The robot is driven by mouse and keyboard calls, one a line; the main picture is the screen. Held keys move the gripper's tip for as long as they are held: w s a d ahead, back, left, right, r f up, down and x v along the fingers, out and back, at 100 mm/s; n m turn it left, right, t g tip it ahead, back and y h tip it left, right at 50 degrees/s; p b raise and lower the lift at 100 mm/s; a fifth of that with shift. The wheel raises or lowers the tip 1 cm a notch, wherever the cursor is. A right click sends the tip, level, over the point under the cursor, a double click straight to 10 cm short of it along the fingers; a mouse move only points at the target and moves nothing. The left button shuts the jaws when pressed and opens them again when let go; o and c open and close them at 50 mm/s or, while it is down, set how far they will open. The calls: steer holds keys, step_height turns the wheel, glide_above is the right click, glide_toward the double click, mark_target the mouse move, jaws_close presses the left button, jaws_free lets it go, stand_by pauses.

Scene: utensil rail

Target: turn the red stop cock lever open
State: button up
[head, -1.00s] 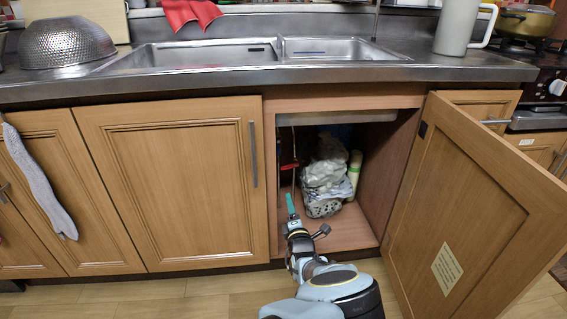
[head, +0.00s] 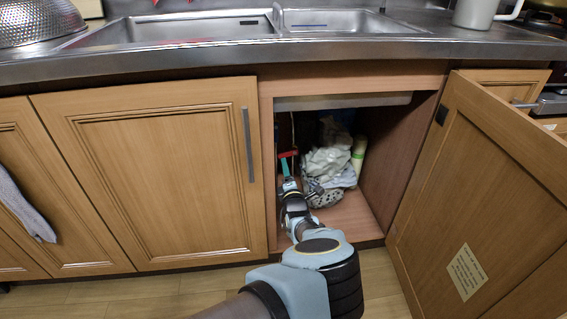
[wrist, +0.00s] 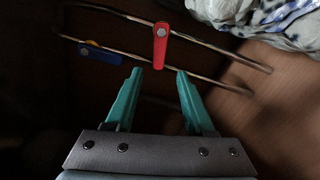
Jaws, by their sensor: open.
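The red stop cock lever (wrist: 160,45) is in the wrist view, on one of two thin metal pipes, just beyond my fingertips and between them in the picture. It also shows small in the head view (head: 288,154), inside the open cupboard under the sink. Its lower end points toward my gripper (wrist: 159,72). My gripper has green fingers, spread apart with nothing between them. In the head view my gripper (head: 286,168) reaches into the cupboard's left side. I cannot tell from the picture whether a finger touches the lever.
A blue lever (wrist: 100,54) sits on the other pipe, left of the red one. The cupboard door (head: 480,190) stands open at right. The cupboard floor (head: 350,217) is partly clear.

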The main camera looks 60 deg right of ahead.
mark_target(283, 156)
steer(key=b+x, duration=0.1)
steer(key=x, duration=0.5)
steer(key=shift+r+b, duration=0.1)
steer(key=shift+b, duration=0.3)
jaws_close()
